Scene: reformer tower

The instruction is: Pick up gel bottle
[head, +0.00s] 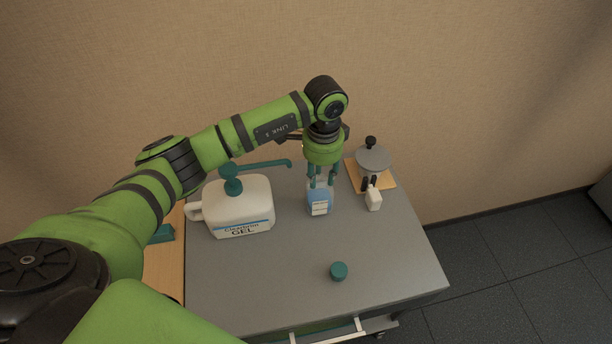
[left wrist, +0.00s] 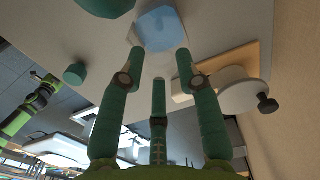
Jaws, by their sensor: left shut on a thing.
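A large white jug (head: 238,205) labelled GEL, with a teal pump (head: 232,180), stands on the grey cart top (head: 260,270). To its right is a small blue bottle (head: 319,198) with a white label. My left gripper (head: 321,180) points down at the top of this small bottle and is shut on it. In the left wrist view the blue bottle (left wrist: 162,28) shows beyond the fingertips (left wrist: 160,58); the fingers partly hide its top in the head view. I cannot tell whether the bottle is clear of the cart. My right gripper is not in view.
A small white block-like item (head: 373,199) with dark prongs is close to the right. Behind it a grey disc with a black knob (head: 373,158) sits on a wooden board (head: 386,183). A teal cap (head: 338,271) lies in front. The cart's front is mostly free.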

